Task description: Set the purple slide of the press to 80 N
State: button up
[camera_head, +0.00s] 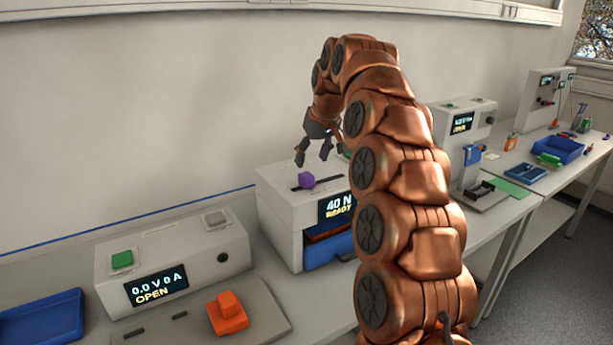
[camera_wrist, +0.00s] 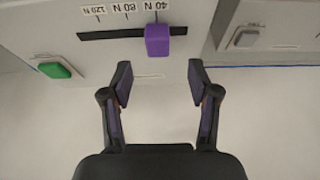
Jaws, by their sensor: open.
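The white press (camera_head: 285,215) has a purple slide (camera_head: 306,180) in a dark slot on its top. The press display (camera_head: 338,207) reads 40 N, READY. In the wrist view the purple slide (camera_wrist: 158,40) sits near the right end of the slot (camera_wrist: 110,34), at the 40 N mark. My gripper (camera_head: 313,154) is open and empty above the press. In the wrist view my gripper (camera_wrist: 160,78) has its fingertips apart, just below the slide in the picture, not touching it.
A green button (camera_wrist: 54,70) is on the press top. The press has a blue drawer (camera_head: 326,250) in front. Left stands a cycler box (camera_head: 170,260) showing 0.0 V 0 A, OPEN, with an orange block (camera_head: 227,314) before it. My arm hides the press's right side.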

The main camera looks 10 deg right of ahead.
aim_at(307, 174)
jog(key=shift+w+p+x, duration=0.1)
jog(key=shift+p+x, duration=0.5)
jog(key=shift+x, duration=1.4)
jog(key=shift+w+p+x, duration=0.15)
jog(key=shift+p+x, duration=0.4)
jog(key=shift+x, duration=1.4)
grip_shut()
